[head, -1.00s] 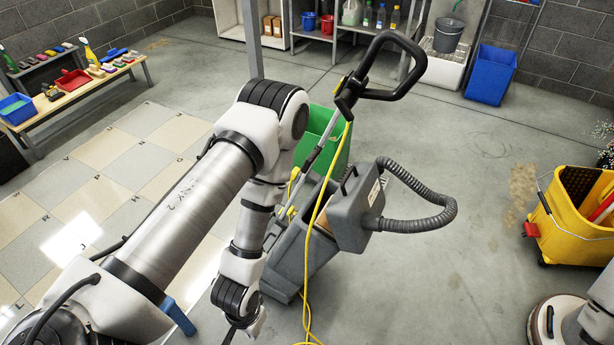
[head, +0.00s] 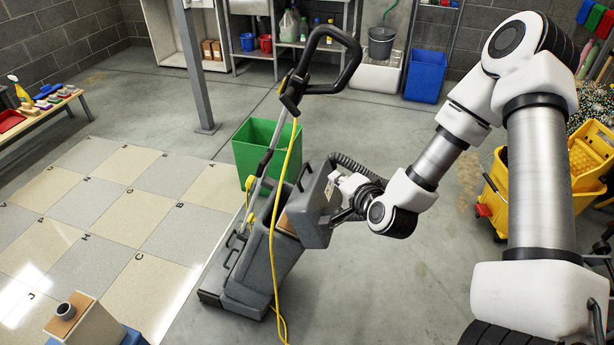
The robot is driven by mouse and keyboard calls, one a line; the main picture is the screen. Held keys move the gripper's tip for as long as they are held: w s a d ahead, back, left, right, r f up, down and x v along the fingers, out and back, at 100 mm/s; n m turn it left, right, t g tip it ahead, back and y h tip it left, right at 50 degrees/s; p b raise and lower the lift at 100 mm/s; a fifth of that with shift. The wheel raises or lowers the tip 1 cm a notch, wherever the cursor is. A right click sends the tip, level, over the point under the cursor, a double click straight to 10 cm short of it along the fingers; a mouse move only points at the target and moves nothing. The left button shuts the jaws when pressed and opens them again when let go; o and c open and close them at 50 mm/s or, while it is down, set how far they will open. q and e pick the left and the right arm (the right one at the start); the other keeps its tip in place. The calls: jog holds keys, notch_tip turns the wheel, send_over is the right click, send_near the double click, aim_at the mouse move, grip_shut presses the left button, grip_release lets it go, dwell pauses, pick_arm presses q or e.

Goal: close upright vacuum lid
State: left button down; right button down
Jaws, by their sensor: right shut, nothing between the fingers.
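The grey upright vacuum (head: 262,262) stands on the floor mid-view, with its black loop handle (head: 345,65) leaning up and right. Its boxy grey lid (head: 312,212) stands open, tilted to the right of the body, and a brown panel shows at the opening. My right gripper (head: 338,205) is shut and empty at the lid's right, outer side. It looks very close to the lid; I cannot tell if it touches. The gripper partly hides the hose. My left gripper is not in view.
A yellow cord (head: 272,240) hangs down the vacuum to the floor. A green bin (head: 262,150) stands behind it. A yellow mop bucket (head: 500,195) is at right, partly behind my arm. A grey post (head: 195,70) stands at back left.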

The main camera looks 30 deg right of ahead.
send_over(310, 186)
jog(key=s+d, duration=0.2)
notch_tip(310, 186, down, 4)
jog(key=shift+r, duration=0.25)
jog(key=shift+w+a+f+p, duration=0.35)
jog(key=shift+w+a+f, duration=0.4)
jog(key=shift+w, duration=0.1)
jog(key=shift+w+a+f, duration=0.2)
jog(key=shift+w+a, duration=0.05)
jog(key=shift+w, duration=0.05)
jog(key=shift+s, duration=0.1)
